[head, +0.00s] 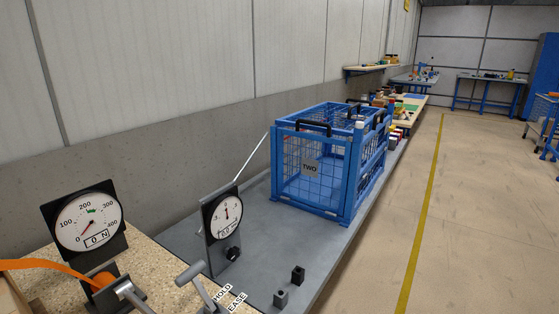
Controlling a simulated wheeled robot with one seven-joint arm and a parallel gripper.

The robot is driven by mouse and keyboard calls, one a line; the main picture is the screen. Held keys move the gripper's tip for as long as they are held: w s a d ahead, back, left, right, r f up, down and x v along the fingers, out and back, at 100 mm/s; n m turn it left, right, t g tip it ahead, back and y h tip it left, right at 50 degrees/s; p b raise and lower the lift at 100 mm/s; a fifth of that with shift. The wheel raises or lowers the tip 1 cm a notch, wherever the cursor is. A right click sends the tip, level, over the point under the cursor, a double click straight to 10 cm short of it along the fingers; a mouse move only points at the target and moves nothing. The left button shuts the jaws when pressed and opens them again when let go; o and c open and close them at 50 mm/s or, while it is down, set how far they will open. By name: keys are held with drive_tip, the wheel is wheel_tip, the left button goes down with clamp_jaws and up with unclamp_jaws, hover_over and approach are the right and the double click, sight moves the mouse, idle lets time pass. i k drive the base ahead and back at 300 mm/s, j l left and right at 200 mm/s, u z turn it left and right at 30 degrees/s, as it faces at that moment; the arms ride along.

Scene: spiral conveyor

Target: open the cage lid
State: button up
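A blue wire-mesh cage (345,190) with a "TWO" plate (309,168) on its near face stands on a grey bench. Its mesh lid (330,114) lies level across the top and looks shut. A black handle (314,127) sits at the lid's near edge, with another dark handle (356,104) toward the far side. Any latch is too small to make out. My gripper is not in view.

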sight(285, 121)
drive_tip(key=i+z, duration=0.1)
drive_tip(key=i, duration=0.65)
drive_tip(key=i+j+z, duration=0.15)
drive_tip(key=i, duration=0.6)
